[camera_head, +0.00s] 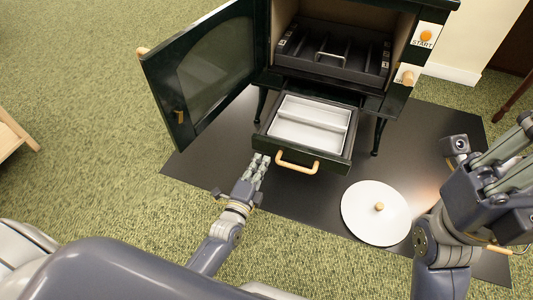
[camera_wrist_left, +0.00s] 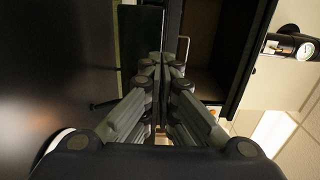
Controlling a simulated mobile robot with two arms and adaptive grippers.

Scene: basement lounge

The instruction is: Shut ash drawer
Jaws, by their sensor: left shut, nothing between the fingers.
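The ash drawer (camera_head: 345,165) is pulled out below the stove's firebox, with a light wooden handle (camera_head: 297,163) on its front and a pale divided tray (camera_head: 312,122) inside. My left gripper (camera_head: 262,157) is shut and empty, just left of the drawer handle at the drawer's front left corner. Whether it touches the drawer I cannot tell. In the left wrist view its fingers (camera_wrist_left: 161,62) are together, pointing toward the stove. My right gripper (camera_head: 515,140) is at the right edge, partly cut off, away from the drawer; its fingertips are unclear.
The stove door (camera_head: 205,75) stands open to the left. A dark grate (camera_head: 335,55) with a handle lies in the firebox. A white round lid (camera_head: 376,213) with a wooden knob lies on the black floor mat (camera_head: 290,203).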

